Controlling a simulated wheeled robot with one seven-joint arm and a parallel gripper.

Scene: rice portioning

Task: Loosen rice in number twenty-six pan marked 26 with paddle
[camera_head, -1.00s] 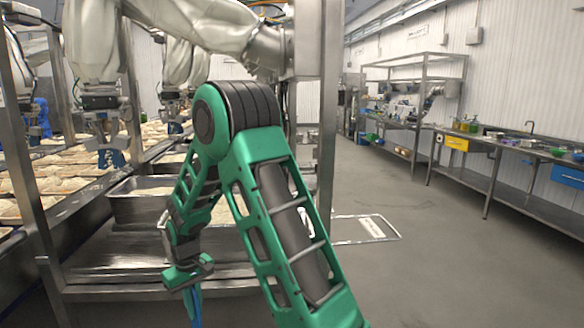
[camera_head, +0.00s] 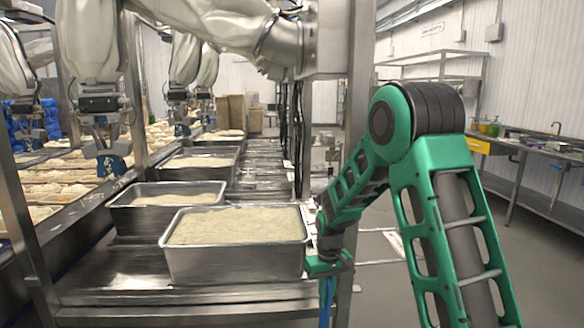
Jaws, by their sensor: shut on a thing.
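A metal pan full of pale rice (camera_head: 235,263) stands nearest on the steel shelf; no number can be read on it, so I cannot tell whether it is number 26. The rice (camera_head: 238,226) fills it close to the rim with a fairly flat top. My gripper (camera_head: 328,268) is right of this pan, close to its right wall, and is shut on the blue paddle (camera_head: 326,300). The paddle hangs downward outside the pan, and its lower end is cut off by the frame. Whether the gripper touches the pan cannot be told.
A second rice pan (camera_head: 126,214) stands behind to the left, with more pans farther back. Trays of portioned rice (camera_head: 65,175) line the left. White robot arms (camera_head: 225,32) hang overhead. A steel post (camera_head: 352,100) rises behind my arm. The floor on the right is open.

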